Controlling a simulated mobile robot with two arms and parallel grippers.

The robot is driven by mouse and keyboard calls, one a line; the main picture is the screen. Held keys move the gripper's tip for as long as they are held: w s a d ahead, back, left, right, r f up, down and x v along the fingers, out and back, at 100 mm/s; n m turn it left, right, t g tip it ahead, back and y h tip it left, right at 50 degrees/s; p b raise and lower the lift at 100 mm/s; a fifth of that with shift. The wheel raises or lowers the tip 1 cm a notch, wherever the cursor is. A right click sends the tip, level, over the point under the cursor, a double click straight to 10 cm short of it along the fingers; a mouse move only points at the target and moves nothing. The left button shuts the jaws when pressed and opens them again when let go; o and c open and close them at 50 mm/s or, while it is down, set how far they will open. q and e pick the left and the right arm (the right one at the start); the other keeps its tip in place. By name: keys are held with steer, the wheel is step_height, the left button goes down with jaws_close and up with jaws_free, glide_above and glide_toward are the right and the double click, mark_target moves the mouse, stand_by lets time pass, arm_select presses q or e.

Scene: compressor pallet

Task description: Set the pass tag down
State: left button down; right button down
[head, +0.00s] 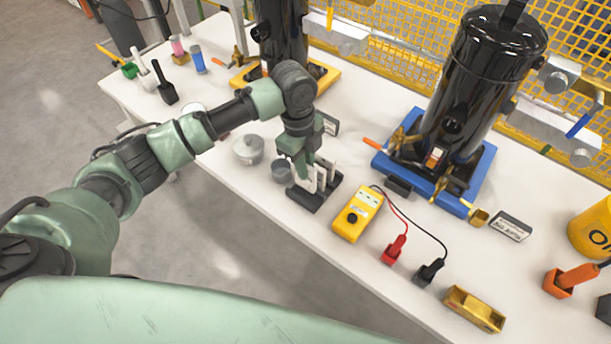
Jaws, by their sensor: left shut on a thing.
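My left gripper (309,178) reaches down over a small black rack (318,198) on the white table. Pale upright pieces stand at the rack, close around the fingertips. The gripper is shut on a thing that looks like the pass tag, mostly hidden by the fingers. I cannot tell whether the tag touches the rack. My right gripper is not in view.
A yellow meter (357,213) with red and black leads lies just right of the rack. Grey round containers (248,149) stand on its left. A black compressor (478,85) stands on a blue base (459,203) behind. Yellow mesh fencing (400,28) closes the back.

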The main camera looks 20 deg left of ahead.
arm_select(q)
steer(key=shift+f, duration=2.5)
steer(key=c, duration=1.4)
jaws_free()
steer(key=shift+f, duration=0.1)
steer(key=r, duration=0.4)
steer(key=a+r, duration=0.1)
steer(key=r, duration=0.7)
steer(key=shift+w+a+r+b, duration=0.15)
steer(key=shift+w+a+b, duration=0.05)
steer(key=shift+w+b, duration=0.1)
steer(key=shift+s, duration=0.1)
